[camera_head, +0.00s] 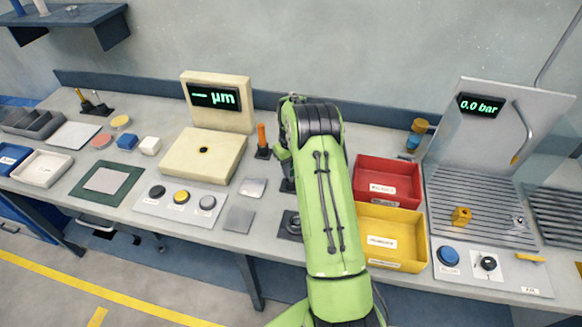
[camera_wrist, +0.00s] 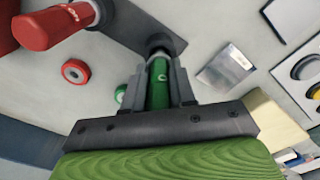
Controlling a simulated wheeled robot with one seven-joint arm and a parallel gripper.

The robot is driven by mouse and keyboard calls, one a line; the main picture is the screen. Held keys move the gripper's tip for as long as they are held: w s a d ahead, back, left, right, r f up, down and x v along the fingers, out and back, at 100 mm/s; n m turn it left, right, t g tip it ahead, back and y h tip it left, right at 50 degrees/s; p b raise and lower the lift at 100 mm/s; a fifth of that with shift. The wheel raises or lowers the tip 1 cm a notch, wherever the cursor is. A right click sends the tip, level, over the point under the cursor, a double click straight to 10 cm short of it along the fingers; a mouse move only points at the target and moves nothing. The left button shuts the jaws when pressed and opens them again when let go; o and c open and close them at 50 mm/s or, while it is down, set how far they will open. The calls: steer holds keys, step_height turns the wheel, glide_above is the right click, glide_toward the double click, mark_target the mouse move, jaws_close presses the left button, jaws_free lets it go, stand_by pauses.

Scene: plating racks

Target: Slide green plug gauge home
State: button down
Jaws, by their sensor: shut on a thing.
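The green plug gauge (camera_wrist: 158,88) shows in the wrist view, held lengthwise between the two grey fingers of my gripper (camera_wrist: 161,74). Its far end points at a round dark socket (camera_wrist: 159,42) on a dark block (camera_wrist: 130,22). The end meets or overlaps the socket in this view; I cannot tell how deep it sits. In the head view my arm hides the gauge and most of the gripper. A black block (camera_head: 291,224) stands beside the arm there.
A red handle (camera_wrist: 45,28) and red ring (camera_wrist: 74,70) lie close on the left in the wrist view, with a green ring (camera_wrist: 120,93) beside a finger. An orange-handled gauge (camera_head: 261,136), red bin (camera_head: 388,198) and yellow bin (camera_head: 385,262) flank my arm.

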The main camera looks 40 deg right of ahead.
steer(key=shift+f+b, duration=0.8)
steer(key=shift+f, duration=0.3)
steer(key=c, duration=0.8)
jaws_free()
steer(key=shift+c, duration=0.2)
step_height(320, 180, up, 16)
steer(key=shift+f+p, duration=0.1)
steer(key=shift+p, duration=0.4)
